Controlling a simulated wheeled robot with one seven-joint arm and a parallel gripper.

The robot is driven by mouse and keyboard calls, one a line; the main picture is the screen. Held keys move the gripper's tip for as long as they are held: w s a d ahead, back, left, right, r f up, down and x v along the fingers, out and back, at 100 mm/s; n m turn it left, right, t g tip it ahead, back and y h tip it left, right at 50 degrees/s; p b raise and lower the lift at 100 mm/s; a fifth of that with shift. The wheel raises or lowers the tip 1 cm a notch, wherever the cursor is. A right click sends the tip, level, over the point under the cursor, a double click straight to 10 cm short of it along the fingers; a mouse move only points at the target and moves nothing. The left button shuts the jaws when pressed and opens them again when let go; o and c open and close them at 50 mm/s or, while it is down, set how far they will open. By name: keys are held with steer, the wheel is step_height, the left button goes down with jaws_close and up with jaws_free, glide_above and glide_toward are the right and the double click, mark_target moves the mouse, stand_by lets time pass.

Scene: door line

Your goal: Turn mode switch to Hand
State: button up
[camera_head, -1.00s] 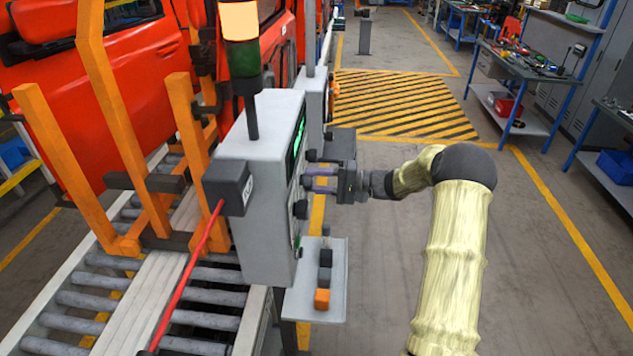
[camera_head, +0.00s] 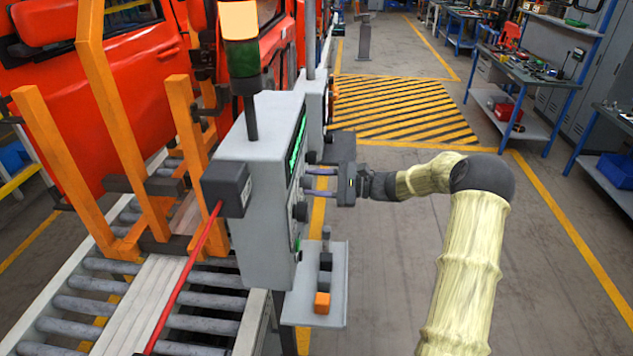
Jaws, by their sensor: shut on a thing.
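The grey control box (camera_head: 262,190) stands beside the roller conveyor, its panel face turned right and seen at a steep angle. My gripper (camera_head: 308,181) reaches the panel from the right, with its two fingers pointing left at the upper-middle of the face. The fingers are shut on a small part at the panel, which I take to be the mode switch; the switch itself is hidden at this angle. A dark round knob (camera_head: 300,212) shows lower on the panel. The switch's labels and pointer position cannot be read.
A small shelf (camera_head: 300,310) below the box holds an orange block (camera_head: 322,302) and dark blocks. A stack light (camera_head: 241,45) stands on top. A red cord (camera_head: 188,275) hangs from a dark side box (camera_head: 227,188). Floor to the right is clear up to the workbenches (camera_head: 520,70).

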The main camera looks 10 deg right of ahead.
steer(key=shift+m+p, duration=1.1)
steer(key=shift+m, duration=1.9)
steer(key=shift+f, duration=0.1)
steer(key=shift+a, duration=0.1)
steer(key=o, duration=1)
steer(key=shift+w+a, duration=0.1)
steer(key=shift+d, duration=0.2)
